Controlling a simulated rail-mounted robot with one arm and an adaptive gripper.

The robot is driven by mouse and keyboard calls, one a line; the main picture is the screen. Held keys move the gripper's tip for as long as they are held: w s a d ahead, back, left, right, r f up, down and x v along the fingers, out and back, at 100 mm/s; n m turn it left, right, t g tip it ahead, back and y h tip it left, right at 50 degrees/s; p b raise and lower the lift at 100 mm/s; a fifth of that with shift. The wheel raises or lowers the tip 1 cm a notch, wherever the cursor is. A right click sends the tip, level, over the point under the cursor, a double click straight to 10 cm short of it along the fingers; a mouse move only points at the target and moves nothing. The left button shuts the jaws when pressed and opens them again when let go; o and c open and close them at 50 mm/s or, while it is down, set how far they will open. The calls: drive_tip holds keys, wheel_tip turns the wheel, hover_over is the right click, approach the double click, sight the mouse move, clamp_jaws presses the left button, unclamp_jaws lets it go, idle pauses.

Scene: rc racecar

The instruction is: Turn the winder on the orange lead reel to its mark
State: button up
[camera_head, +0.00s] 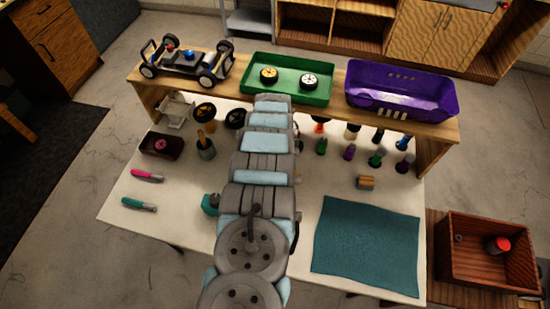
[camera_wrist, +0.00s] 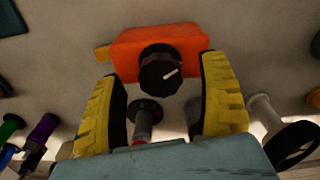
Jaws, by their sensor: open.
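The orange lead reel (camera_wrist: 128,55) is at the top middle of the wrist view, a block-like orange body with a small yellow piece at its left. Its winder (camera_wrist: 158,72) is a round black knob, and a white line on it points right and slightly up. I cannot make out a separate mark on the reel. My gripper (camera_wrist: 162,78) is open, with its yellow-padded fingers on either side of the winder. There are visible gaps between the fingers and the knob; contact is not seen. In the head view my arm hides the reel and the gripper.
Several upright tools stand right of my arm, including a purple one (camera_head: 349,153). A raised shelf (camera_head: 340,106) carries a green tray (camera_head: 257,90), a purple bin (camera_head: 400,98) and a car chassis (camera_head: 186,63). A teal mat (camera_head: 367,248) lies front right.

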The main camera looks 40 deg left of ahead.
drive_tip(key=n+b, duration=0.1)
drive_tip(key=n, duration=0.4)
drive_tip(key=shift+f, duration=0.1)
drive_tip(key=shift+n+b, duration=0.3)
drive_tip(key=shift+n, duration=0.5)
drive_tip(key=c, duration=1.3)
drive_tip(key=shift+m, duration=1.8)
